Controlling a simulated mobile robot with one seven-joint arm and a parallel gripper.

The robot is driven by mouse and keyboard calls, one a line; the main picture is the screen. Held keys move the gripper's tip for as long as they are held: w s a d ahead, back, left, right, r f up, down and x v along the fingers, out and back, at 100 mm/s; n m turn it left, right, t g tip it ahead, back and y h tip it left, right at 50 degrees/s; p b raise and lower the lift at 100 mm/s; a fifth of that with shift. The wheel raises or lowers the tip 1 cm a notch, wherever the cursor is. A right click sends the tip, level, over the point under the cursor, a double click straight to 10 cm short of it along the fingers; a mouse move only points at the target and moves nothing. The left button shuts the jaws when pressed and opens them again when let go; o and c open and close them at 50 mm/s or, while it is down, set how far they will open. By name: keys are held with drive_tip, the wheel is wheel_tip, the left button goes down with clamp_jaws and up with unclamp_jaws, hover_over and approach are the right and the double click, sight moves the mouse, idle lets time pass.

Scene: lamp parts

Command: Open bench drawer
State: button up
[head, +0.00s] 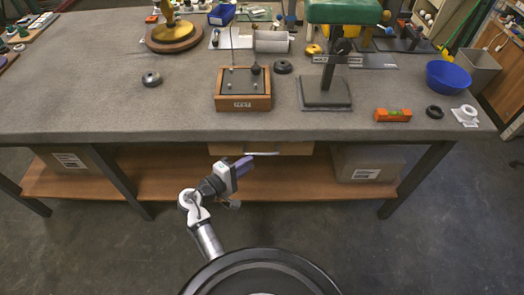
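The bench drawer (285,149) shows as a light wood front under the middle of the grey workbench (180,115). A pale strip, which looks like its handle, runs along the front near the bench edge. From this high angle I cannot tell whether the drawer is fully closed. My gripper (245,164) is in front of the bench, at the left part of the drawer front in the picture. Its purple fingers point up and to the right. I cannot tell whether they touch the drawer or how far apart they are. Part of the drawer front is hidden behind my gripper.
A wooden lower shelf (300,187) carries a cardboard box (68,159) at left and another box (366,165) at right. Bench legs stand on both sides. On the bench top are a wooden test box (243,104), a lamp stand (325,95) and an orange level (393,115).

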sight(262, 154)
drive_tip(key=p+x, duration=0.1)
drive_tip(key=x, duration=0.6)
drive_tip(key=shift+w+d, duration=0.1)
drive_tip(key=shift+w, duration=0.1)
clamp_jaws()
